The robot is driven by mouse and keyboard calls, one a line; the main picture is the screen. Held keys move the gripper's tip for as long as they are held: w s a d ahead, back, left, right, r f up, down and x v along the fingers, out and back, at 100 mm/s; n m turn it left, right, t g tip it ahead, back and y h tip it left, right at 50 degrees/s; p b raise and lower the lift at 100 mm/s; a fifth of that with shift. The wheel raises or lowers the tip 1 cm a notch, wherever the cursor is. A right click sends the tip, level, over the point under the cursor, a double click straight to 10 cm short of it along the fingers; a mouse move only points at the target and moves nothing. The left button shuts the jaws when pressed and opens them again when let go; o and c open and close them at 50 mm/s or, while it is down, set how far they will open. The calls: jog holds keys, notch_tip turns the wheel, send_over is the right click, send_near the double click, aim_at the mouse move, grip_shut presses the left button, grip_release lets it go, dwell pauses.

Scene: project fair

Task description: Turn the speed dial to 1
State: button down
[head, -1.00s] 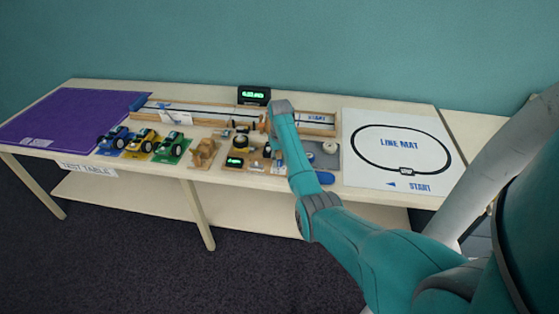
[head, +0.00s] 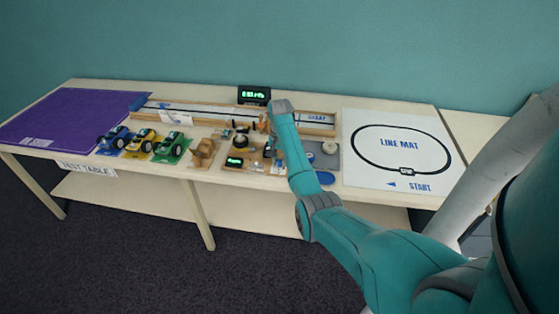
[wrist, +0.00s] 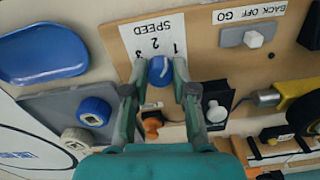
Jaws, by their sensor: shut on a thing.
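In the wrist view the blue speed dial (wrist: 158,66) sits on a wooden board, just below a white SPEED label (wrist: 153,32) that reads upside down. The numbers 3, 2 and 1 run left to right around its upper side. A pale mark shows on the dial, but I cannot tell which number it points to. My gripper (wrist: 160,78) is shut on the dial, one finger on each side. In the head view my arm hides most of the dial area.
A BACK OFF GO switch (wrist: 253,39) is on the same board, right of the dial. The line mat (head: 398,150) fills the table's right end.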

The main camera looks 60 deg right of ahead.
jog(key=shift+m, duration=1.3)
jog(key=c, duration=0.9)
grip_release()
